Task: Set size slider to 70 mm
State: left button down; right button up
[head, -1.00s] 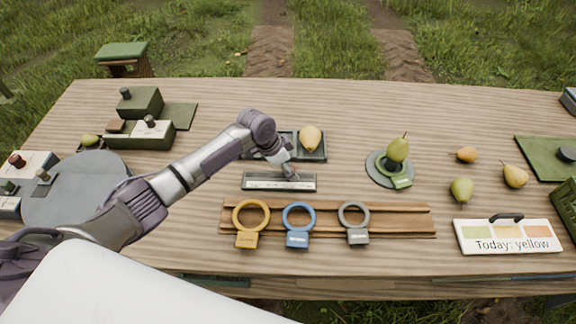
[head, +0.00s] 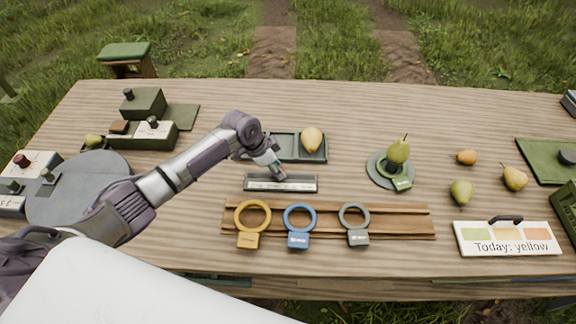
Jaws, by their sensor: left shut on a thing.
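The size slider (head: 300,184) is a long, low grey box with a pale scale strip, in the middle of the table in the head view. My left gripper (head: 278,172) reaches down to it from the upper left. It is shut on the slider's knob, just left of the middle of the box. The knob is mostly hidden by the fingers, and the scale marks are too small to read. My right gripper is not in view.
Behind the slider is a grey tray (head: 286,146) with a yellow pear (head: 312,139). In front is a wooden rack (head: 400,221) with yellow, blue and grey rings. A green pear (head: 398,150) stands on a round grey base to the right. A "Today: yellow" sign (head: 508,247) lies front right.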

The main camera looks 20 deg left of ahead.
pick_arm(q)
jog(key=shift+s+a, duration=0.25)
jog(key=shift+a, duration=0.5)
jog(key=shift+d, duration=0.1)
jog(key=c, duration=0.7)
grip_release()
jog(key=shift+w, duration=0.1)
jog(key=shift+r, duration=0.1)
jog(key=v, duration=1.1)
jog(key=shift+a+r, duration=0.25)
jog(key=shift+r, duration=0.05)
